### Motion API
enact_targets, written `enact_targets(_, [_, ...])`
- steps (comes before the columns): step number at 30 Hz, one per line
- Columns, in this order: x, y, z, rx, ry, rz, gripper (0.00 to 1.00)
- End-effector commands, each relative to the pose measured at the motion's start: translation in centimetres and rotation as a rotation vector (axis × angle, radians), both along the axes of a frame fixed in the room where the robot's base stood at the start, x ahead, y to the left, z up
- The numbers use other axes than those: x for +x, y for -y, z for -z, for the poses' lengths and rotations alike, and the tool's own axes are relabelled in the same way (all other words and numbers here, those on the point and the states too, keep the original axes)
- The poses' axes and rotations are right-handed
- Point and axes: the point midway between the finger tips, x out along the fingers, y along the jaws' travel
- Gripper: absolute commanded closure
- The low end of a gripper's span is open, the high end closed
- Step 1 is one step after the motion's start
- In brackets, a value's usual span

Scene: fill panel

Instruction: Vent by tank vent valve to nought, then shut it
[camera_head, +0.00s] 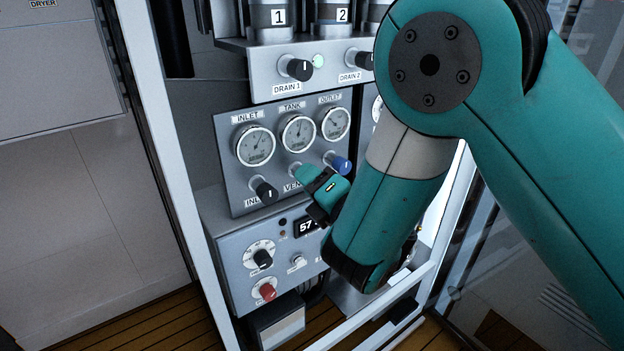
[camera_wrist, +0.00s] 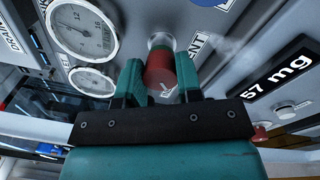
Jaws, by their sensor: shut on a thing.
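The tank vent valve is a red knob (camera_wrist: 160,68) on a short pale stem, beside a partly cut-off VENT label (camera_wrist: 197,46) in the wrist view. My gripper (camera_wrist: 158,78) is shut on this knob, one teal finger on each side. A faint white haze spreads beside the valve on the right. In the head view my gripper (camera_head: 308,178) is at the panel below the TANK gauge (camera_head: 298,134) and hides the knob. The gauge's needle points roughly upward; its value is too small to read.
The INLET gauge (camera_head: 255,146) and OUTLET gauge (camera_head: 336,123) flank the TANK gauge. A black inlet knob (camera_head: 264,190) and a blue knob (camera_head: 341,164) sit close on either side of my gripper. A display (camera_wrist: 281,80) reads 57 mg. A white frame post (camera_head: 170,150) stands left.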

Motion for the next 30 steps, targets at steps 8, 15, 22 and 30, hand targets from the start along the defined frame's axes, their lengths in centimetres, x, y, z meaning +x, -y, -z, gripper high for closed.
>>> enact_targets(8, [-0.15,-0.05,0.24,-0.038,0.018,-0.004,0.91])
enact_targets(15, [-0.16,-0.05,0.27,-0.039,0.019,-0.004,0.91])
enact_targets(22, [-0.13,-0.04,0.24,-0.038,0.019,-0.003,0.42])
enact_targets(30, [-0.06,0.04,0.14,-0.036,0.022,-0.001,0.42])
